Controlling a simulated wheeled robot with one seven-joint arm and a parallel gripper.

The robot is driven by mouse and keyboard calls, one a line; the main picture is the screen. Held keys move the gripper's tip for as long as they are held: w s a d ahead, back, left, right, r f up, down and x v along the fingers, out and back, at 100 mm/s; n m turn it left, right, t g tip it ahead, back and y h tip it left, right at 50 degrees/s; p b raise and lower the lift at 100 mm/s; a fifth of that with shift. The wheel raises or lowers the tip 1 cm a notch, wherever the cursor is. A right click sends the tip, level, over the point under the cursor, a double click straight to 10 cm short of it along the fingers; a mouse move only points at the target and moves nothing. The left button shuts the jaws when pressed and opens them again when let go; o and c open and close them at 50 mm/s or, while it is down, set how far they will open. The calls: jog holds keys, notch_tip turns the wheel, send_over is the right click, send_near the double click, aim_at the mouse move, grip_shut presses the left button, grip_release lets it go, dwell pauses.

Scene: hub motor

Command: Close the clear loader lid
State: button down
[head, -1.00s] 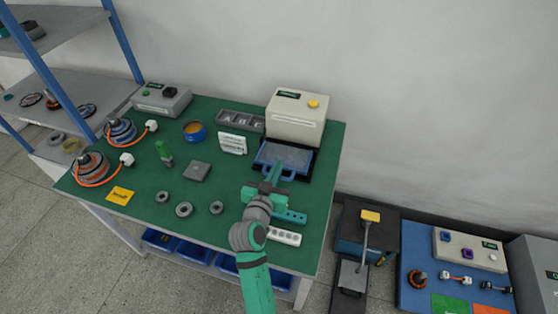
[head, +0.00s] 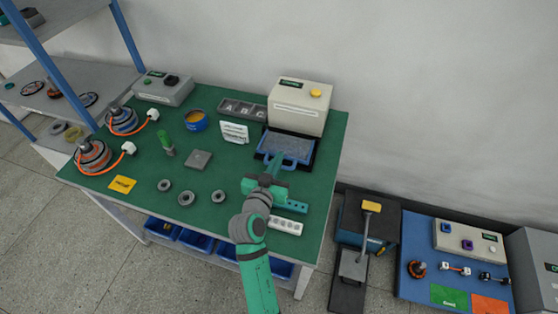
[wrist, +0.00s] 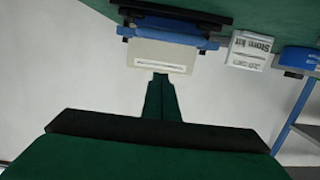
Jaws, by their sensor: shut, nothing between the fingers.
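The loader is a cream box (head: 300,105) with a yellow button, at the back right of the green table. In front of it lies the clear lid (head: 290,146), a greyish panel in a blue frame with a blue front handle, over a black base. It looks low and nearly flat; I cannot tell whether it is fully down. In the wrist view the lid's blue edge (wrist: 172,38) lies close to the black base (wrist: 170,15). My gripper (head: 276,157) is shut and empty, its fingertips by the handle; contact is unclear. Its fingers also show in the wrist view (wrist: 160,78).
A white sign (head: 234,132) and a compartment tray (head: 242,109) stand left of the loader. A teal strip (head: 291,207) and a white strip with holes (head: 285,225) lie near my gripper. Rings, a grey block (head: 198,159) and motors occupy the left.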

jog(key=s+f, duration=0.1)
jog(key=s, duration=0.1)
jog(key=s+f, duration=0.2)
jog(key=s+a+f, duration=0.1)
jog(key=s, duration=0.1)
jog(key=shift+s+f, duration=0.25)
jog(key=shift+s, duration=0.1)
jog(key=shift+s+a+f, duration=0.25)
jog(key=shift+s+f, duration=0.2)
jog(key=shift+f, duration=0.2)
jog(key=shift+s, duration=0.1)
